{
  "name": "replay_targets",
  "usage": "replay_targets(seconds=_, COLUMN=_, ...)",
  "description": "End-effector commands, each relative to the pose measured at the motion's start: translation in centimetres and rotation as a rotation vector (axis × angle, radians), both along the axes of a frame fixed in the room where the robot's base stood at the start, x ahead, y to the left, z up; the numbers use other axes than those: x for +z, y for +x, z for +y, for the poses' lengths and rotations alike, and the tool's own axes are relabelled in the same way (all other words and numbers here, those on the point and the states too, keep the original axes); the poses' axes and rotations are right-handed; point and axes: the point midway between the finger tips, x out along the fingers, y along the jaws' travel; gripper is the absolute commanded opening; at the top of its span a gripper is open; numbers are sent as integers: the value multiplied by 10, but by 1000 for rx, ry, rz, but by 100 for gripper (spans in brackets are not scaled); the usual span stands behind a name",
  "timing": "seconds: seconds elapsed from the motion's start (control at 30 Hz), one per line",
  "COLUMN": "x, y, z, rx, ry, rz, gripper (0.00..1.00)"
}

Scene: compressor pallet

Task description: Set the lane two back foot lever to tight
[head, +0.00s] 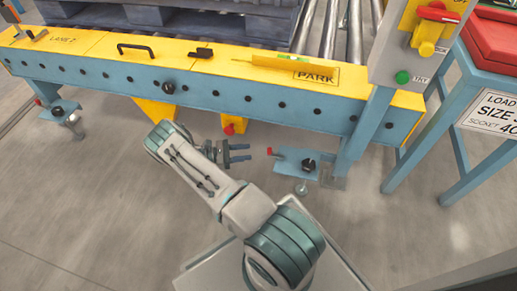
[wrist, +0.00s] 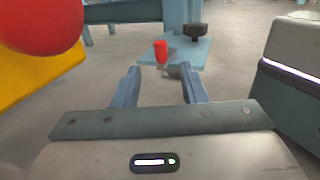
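A blue foot plate (head: 290,155) sits low by the frame's right leg, with a red-tipped lever (head: 270,151) at its left end and a black knob (head: 309,165) on top. My gripper (head: 249,152) is just left of the red tip, pointing at it, with fingers apart and empty. In the wrist view the red tip (wrist: 160,52) stands ahead, between and beyond the open fingers (wrist: 160,82); a gap remains. The black knob (wrist: 195,32) is behind it. Another foot (head: 58,108) with a red tip (head: 38,102) is at far left, below the "LANE 2" label (head: 62,40).
A yellow bracket with a red knob (head: 229,129) hangs under the blue beam (head: 215,95) close to my gripper; a large red knob (wrist: 40,20) shows close in the wrist view. A blue stand (head: 455,100) is at right. Floor (head: 100,210) at left is clear.

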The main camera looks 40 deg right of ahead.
Motion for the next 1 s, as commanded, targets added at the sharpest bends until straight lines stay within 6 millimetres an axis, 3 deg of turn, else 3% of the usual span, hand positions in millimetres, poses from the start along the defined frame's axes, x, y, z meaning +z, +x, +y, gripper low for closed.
replay_targets(seconds=0.1, x=0, y=9, z=17, rx=3, ry=0, rz=-1, gripper=38)
replay_targets(seconds=0.3, x=0, y=16, z=31, rx=-1, ry=-1, rz=0, gripper=38)
replay_targets(seconds=1.0, x=0, y=16, z=31, rx=-2, ry=-1, rz=0, gripper=38)
